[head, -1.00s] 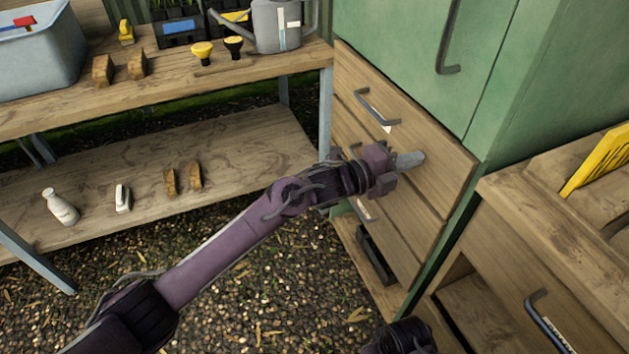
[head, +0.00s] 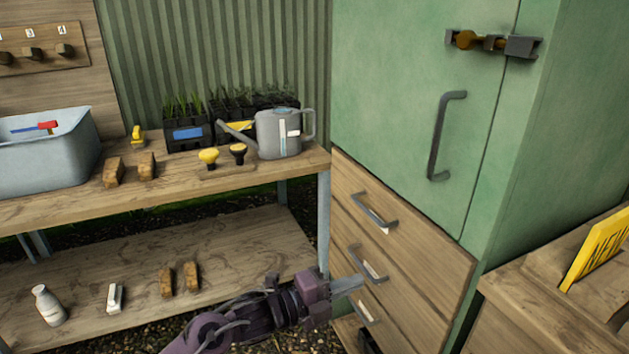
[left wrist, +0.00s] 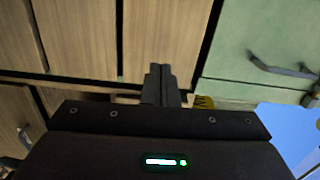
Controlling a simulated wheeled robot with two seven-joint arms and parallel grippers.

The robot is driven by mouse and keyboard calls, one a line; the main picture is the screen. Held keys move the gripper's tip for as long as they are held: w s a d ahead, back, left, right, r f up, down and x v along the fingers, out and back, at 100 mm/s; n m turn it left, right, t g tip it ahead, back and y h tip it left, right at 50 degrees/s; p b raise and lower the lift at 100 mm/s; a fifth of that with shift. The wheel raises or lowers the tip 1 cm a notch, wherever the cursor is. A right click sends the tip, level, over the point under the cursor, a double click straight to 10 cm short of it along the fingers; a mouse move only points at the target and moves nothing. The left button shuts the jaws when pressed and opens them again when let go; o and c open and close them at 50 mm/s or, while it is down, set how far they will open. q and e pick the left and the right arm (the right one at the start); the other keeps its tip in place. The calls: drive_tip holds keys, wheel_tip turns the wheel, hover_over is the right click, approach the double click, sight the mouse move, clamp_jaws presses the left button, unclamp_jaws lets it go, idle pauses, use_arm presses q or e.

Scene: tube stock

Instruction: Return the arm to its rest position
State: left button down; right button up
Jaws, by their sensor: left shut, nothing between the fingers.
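My left gripper (head: 347,284) comes in from the bottom of the head view on its purple arm. It is shut and empty, its grey fingertips in front of the wooden drawers (head: 400,262) under the green cabinet (head: 400,110). From the head view I cannot tell how far the tips are from the drawer fronts. In the left wrist view the closed fingers (left wrist: 160,84) stand together at the middle, with wooden drawer fronts (left wrist: 90,45) beyond them. My right gripper is not in view.
A bench (head: 150,205) at left holds a grey tub (head: 45,160), a watering can (head: 278,135) and seedling trays. Its lower shelf (head: 225,250) bears a white bottle (head: 48,306) and wooden blocks. A wooden unit (head: 520,300) with a yellow sign (head: 597,250) stands at right.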

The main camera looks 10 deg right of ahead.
use_arm(q)
drive_tip(key=s+a+f+n+t+y, duration=0.1)
drive_tip(key=s+a+f+n+y, duration=0.2)
drive_tip(key=a+f+n+y, duration=0.5)
drive_tip(key=s+a+f+n+t+y, duration=0.1)
drive_tip(key=s+a+f+n+y, duration=0.45)
drive_tip(key=f+n, duration=0.75)
drive_tip(key=s+a+f+n+g+y+p, duration=0.1)
drive_tip(key=s+a+f+p, duration=0.4)
drive_tip(key=s, duration=0.6)
drive_tip(key=s+a+f+n+g+y+p, duration=0.1)
drive_tip(key=s+a+f+n+g+p, duration=0.2)
drive_tip(key=s+a+f+p, duration=0.3)
drive_tip(key=s+a+f+n+g+y+p, duration=0.1)
drive_tip(key=s+a+f+n+g+p, duration=0.2)
drive_tip(key=s, duration=1.5)
drive_tip(key=a+f+n+p, duration=0.1)
drive_tip(key=a+f+p, duration=0.2)
drive_tip(key=a+f, duration=0.4)
wheel_tip(320, 180, down, 2)
drive_tip(key=shift+f, duration=0.1)
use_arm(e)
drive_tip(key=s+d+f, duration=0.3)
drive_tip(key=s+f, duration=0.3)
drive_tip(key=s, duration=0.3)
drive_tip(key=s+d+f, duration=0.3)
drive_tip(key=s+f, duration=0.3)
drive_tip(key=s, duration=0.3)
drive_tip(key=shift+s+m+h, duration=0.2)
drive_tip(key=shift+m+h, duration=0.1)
